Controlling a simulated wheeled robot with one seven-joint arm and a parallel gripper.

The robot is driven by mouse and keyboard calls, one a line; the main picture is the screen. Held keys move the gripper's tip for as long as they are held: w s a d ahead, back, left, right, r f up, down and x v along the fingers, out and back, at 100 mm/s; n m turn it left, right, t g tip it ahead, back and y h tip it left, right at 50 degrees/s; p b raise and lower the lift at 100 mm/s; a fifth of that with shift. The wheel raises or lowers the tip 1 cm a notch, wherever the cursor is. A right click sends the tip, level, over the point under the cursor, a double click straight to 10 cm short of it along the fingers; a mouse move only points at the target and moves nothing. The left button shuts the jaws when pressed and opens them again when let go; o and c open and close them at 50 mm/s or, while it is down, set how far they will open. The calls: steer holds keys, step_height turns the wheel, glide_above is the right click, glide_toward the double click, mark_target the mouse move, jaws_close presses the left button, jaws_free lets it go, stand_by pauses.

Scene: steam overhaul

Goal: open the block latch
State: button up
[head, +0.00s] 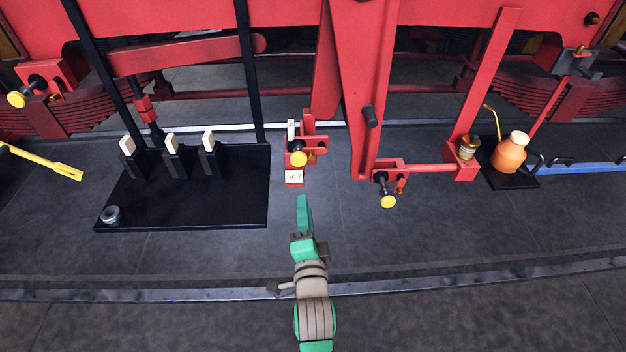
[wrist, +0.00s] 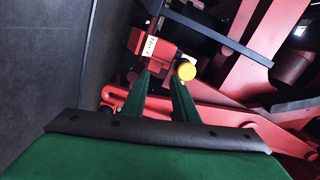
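A small red block (head: 308,140) with a yellow round knob (head: 297,159) and a white "No 7" label (head: 294,177) sits low in front of the red frame, near the middle of the head view. Which part is the latch I cannot tell for sure. My gripper (head: 303,202) is on the near side of this block, apart from it. In the wrist view my gripper (wrist: 159,82) has two green fingers set apart with nothing held between them. The yellow knob (wrist: 187,71) is just beyond the right fingertip, and the label (wrist: 150,47) is beyond the left one.
A black tray (head: 200,215) with several white-topped black holders and a grey ring (head: 111,214) lies left. A similar yellow knob (head: 388,201) hangs right. An orange oil can (head: 510,153) stands farther right. A yellow tool (head: 55,167) lies far left. Red beams hang overhead.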

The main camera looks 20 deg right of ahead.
mark_target(311, 160)
steer(key=shift+w+d+r+m+h, duration=0.15)
steer(key=shift+w+d+r+m, duration=0.35)
steer(key=shift+w+d+r, duration=0.9)
steer(key=shift+w+d+r+m+h, duration=0.1)
steer(key=shift+w+d+r+m, duration=0.45)
steer(key=shift+w, duration=1.6)
steer(key=shift+w+d+r+m+h, duration=0.15)
steer(key=shift+w+d+r+m, duration=0.3)
steer(key=shift+w+d+r, duration=0.95)
steer(key=shift+w+a+f, duration=0.3)
steer(key=shift+w+a, duration=0.1)
steer(key=shift+a, duration=0.25)
steer(key=shift+c, duration=0.4)
steer(key=c, duration=0.6)
steer(key=shift+f, duration=0.1)
